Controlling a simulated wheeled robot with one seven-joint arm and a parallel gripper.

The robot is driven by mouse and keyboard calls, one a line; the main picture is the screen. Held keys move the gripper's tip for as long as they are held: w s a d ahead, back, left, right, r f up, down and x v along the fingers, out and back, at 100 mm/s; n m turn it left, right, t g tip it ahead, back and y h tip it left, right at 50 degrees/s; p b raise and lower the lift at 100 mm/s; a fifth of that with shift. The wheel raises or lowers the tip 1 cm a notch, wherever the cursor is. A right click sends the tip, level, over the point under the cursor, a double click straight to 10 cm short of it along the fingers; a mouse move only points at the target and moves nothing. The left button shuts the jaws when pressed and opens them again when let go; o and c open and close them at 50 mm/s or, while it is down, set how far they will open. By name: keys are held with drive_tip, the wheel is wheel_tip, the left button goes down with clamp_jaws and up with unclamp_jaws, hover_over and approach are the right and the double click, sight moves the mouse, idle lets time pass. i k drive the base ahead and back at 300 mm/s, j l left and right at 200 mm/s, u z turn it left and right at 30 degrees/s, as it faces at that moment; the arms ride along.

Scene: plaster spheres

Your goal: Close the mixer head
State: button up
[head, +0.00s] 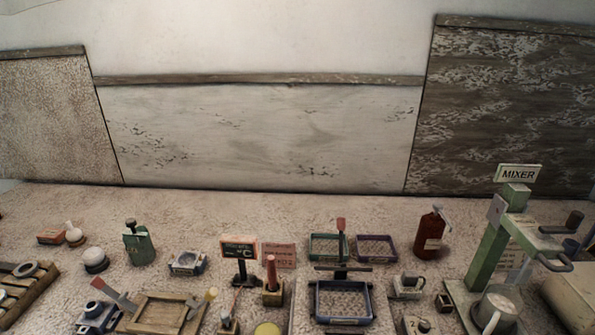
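The mixer (487,252) stands at the far right of the counter in the head view. It has a green upright, a grey block near its top, and a small "MIXER" sign (518,173) above. A green arm-like part (538,241) slopes down to the right from the top and ends at a dark loop-shaped handle (556,264). I cannot tell for certain which part is the head or its exact angle. A grey metal bowl (495,309) stands at the mixer's foot, partly cut by the frame's bottom edge. My gripper is not in view.
A brown pump bottle (430,236) stands left of the mixer. Green (322,247), purple (376,248) and dark blue (342,317) trays sit mid-counter. A pale rounded object (573,298) lies right of the bowl. Small tools crowd the front; the back strip is mostly clear.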

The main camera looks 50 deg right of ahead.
sight(522, 226)
drive_tip(key=z, duration=1.7)
